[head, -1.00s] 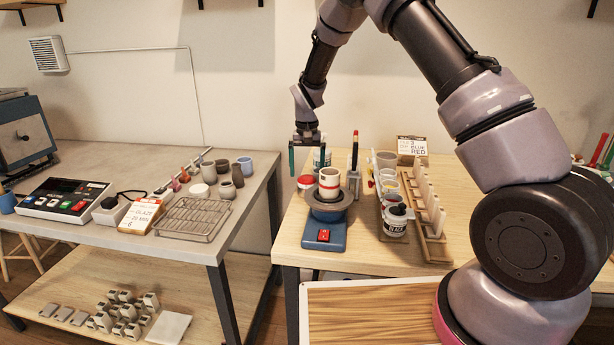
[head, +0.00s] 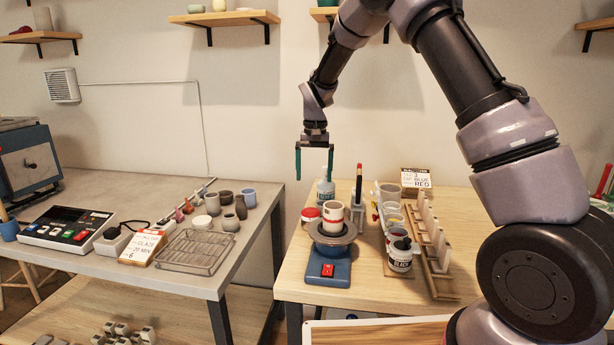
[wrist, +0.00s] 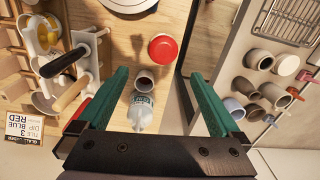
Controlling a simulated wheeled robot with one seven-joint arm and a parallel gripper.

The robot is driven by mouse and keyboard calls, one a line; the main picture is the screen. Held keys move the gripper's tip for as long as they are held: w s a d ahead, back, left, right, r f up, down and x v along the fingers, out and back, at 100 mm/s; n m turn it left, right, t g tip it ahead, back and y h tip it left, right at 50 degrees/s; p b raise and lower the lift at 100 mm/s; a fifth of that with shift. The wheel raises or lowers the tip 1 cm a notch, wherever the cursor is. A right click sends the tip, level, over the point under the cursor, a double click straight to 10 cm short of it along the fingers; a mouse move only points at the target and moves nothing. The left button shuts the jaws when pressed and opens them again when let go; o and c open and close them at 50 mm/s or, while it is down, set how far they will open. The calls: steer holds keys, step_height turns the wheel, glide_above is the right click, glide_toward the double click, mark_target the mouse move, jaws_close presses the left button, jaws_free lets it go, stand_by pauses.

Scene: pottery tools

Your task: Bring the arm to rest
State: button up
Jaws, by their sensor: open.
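My gripper (head: 314,162) is open and empty, pointing down above the back of the wooden table (head: 292,270). In the wrist view its two green fingers (wrist: 160,92) stand wide apart. A pale bottle (wrist: 141,112) shows between them, lower down; I cannot see any contact. In the head view the bottle (head: 325,188) stands on the table below the gripper. My arm reaches from the right, bent over the table. A white cup with red bands (head: 333,213) sits on the round plate of a blue turntable (head: 328,272).
Behind the turntable is a red-lidded jar (head: 310,214). To the right stand a black-labelled glaze jar (head: 400,257), a wooden rack (head: 440,285) and a sign (head: 416,178). A grey table (head: 205,287) at left holds a wire basket (head: 196,252) and several cups. Wall shelves (head: 225,18) hang above.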

steer(key=s+d+r+m+t+y, duration=0.1)
steer(key=s+d+r+t, duration=0.1)
steer(key=s+d+r, duration=0.65)
steer(key=s+d+r+m+t+y, duration=0.1)
steer(key=s+d+r, duration=0.3)
steer(key=r, duration=0.7)
steer(key=s+d+r+t, duration=0.2)
steer(key=s+d, duration=0.2)
steer(key=s, duration=0.5)
steer(key=s+d+r+m+t, duration=0.1)
steer(key=s+d, duration=0.3)
steer(key=s, duration=0.5)
steer(key=shift+s+d+r+t, duration=0.2)
steer(key=shift+s+r+t, duration=0.1)
steer(key=shift+r+t, duration=0.2)
